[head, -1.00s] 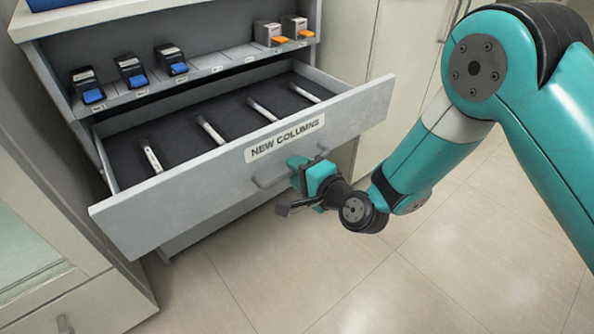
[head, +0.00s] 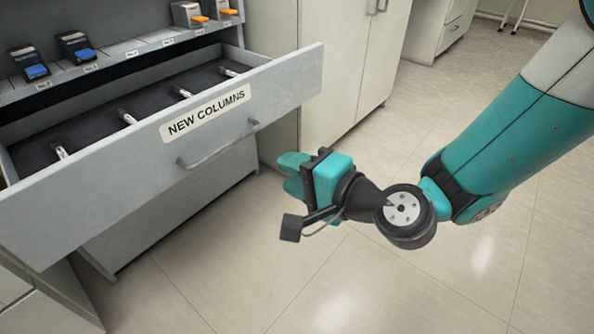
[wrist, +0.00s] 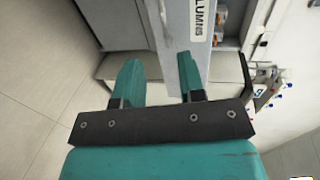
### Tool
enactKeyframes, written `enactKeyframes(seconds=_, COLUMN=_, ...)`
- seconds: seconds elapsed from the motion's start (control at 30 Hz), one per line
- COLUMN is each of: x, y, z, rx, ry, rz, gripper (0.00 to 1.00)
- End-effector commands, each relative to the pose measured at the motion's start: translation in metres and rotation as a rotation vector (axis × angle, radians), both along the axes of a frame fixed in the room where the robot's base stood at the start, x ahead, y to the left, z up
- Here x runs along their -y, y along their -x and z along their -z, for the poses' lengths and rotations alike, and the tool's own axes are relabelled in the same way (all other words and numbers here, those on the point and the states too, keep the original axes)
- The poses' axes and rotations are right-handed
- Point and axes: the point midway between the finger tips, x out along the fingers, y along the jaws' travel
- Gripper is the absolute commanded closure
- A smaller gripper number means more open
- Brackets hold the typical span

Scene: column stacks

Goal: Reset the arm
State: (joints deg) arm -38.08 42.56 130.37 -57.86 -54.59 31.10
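My gripper (head: 290,174) is in front of the drawer and to the right of its handle, apart from it, over the floor. In the wrist view my gripper (wrist: 158,80) has its two teal fingers spread with nothing between them. The drawer labelled NEW COLUMNS (head: 130,165) stands pulled out, and its front also shows in the wrist view (wrist: 180,35). The drawer handle (head: 218,148) is free. Several slim columns, one of them a white-tipped column (head: 126,116), lie in the dark drawer bed.
Above the drawer, a shelf holds blue-fronted units (head: 78,45) and orange-fronted units (head: 190,14). A pale cabinet (head: 350,70) stands behind my gripper. The tiled floor (head: 330,290) is clear in front and to the right.

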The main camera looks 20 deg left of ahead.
Motion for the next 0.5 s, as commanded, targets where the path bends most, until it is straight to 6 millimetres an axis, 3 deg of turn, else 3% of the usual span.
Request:
enactKeyframes(seconds=0.37, x=-0.002, y=0.001, z=-0.001, rx=0.002, ry=0.001, rz=-0.005, gripper=0.64)
enactKeyframes(seconds=0.5, x=0.005, y=0.002, z=-0.017, rx=0.051, ry=0.044, rz=-0.055, gripper=0.64)
